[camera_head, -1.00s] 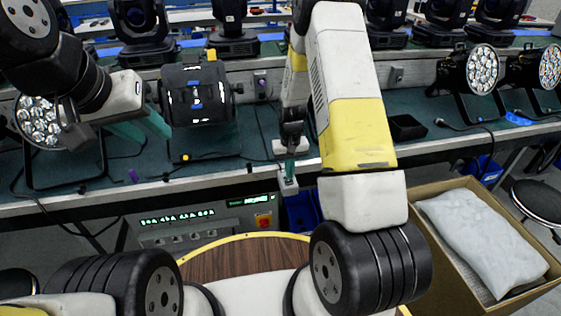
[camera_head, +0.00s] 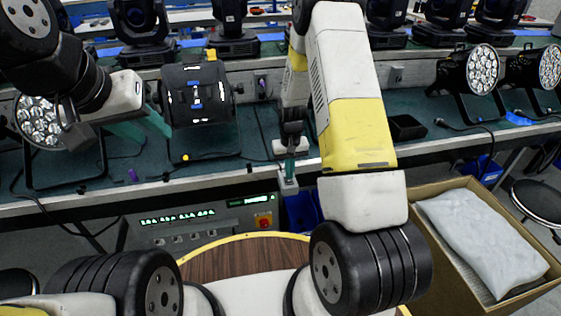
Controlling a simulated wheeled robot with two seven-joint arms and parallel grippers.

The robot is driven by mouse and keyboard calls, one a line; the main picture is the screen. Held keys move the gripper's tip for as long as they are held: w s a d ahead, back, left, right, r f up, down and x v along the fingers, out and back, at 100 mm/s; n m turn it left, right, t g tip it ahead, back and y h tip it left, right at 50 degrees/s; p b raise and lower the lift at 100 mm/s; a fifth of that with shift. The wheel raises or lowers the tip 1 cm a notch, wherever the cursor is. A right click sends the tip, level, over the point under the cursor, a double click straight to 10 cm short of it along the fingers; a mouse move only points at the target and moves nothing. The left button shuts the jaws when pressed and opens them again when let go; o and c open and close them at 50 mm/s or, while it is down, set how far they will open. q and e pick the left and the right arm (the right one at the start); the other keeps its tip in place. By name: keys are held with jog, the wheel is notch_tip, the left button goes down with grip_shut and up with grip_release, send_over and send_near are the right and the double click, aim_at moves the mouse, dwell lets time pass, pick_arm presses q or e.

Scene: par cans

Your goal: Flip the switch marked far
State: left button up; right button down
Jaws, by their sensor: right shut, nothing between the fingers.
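A grey control panel (camera_head: 215,230) is mounted below the bench's front edge, with a row of small switches (camera_head: 178,239) under green lit characters. The labels are too small to read, so I cannot tell which switch is marked far. My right gripper (camera_head: 290,174) points down at the bench's front edge, to the right of and above the panel. Its teal fingers are shut and empty. My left gripper (camera_head: 143,128) is over the bench at the left, its teal fingers apart with nothing seen between them, well above the panel.
A black lamp unit (camera_head: 196,92) stands on the teal bench beside my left gripper. A round wooden top (camera_head: 225,262) lies below the panel. A cardboard box (camera_head: 455,245) stands right.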

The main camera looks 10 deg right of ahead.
jog(key=shift+f, duration=0.9)
dwell(0.7)
jog(key=shift+r, duration=3.5)
